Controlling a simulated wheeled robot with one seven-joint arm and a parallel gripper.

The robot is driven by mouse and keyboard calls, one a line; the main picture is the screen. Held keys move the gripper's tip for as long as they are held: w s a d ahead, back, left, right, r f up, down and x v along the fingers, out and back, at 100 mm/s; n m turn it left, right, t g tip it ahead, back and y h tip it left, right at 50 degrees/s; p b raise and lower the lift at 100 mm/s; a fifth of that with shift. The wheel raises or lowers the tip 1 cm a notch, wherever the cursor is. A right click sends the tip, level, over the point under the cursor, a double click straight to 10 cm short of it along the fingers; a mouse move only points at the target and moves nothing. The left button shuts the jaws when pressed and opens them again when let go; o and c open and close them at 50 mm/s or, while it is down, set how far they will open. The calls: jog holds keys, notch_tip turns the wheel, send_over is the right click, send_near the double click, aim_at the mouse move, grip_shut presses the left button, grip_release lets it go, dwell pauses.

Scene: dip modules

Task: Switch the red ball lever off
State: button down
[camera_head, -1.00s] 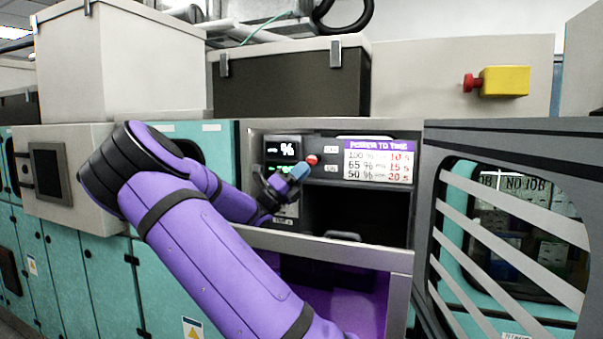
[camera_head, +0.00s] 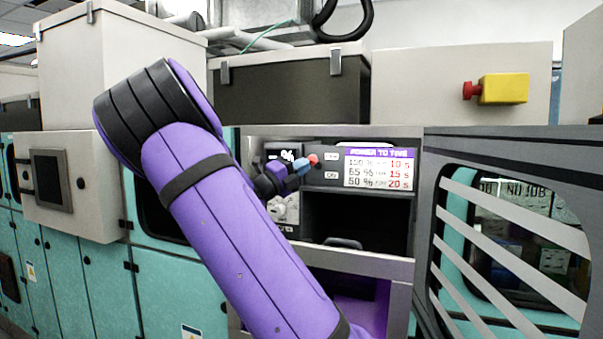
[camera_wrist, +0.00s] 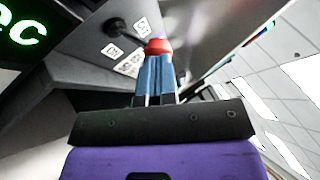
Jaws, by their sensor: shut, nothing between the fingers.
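The red ball lever (camera_head: 313,159) sticks out of the module's front panel, beside the OFF and ON labels. My gripper (camera_head: 301,168) is at the lever, with its blue fingers just left of and slightly below the ball. In the wrist view the shut fingers (camera_wrist: 156,72) point straight at the red ball (camera_wrist: 158,46), which shows right beyond their tips. The fingers hold nothing. I cannot tell whether they touch the ball.
A power-to-time sign (camera_head: 379,168) is right of the lever, above a dark open bay (camera_head: 357,218). A slatted grey door (camera_head: 432,230) stands open at the right. A yellow box with a red button (camera_head: 504,88) is at upper right.

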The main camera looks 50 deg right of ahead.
jog(key=shift+d+r+t, duration=0.15)
jog(key=shift+r+t, duration=0.15)
jog(key=shift+r, duration=0.3)
dwell(0.3)
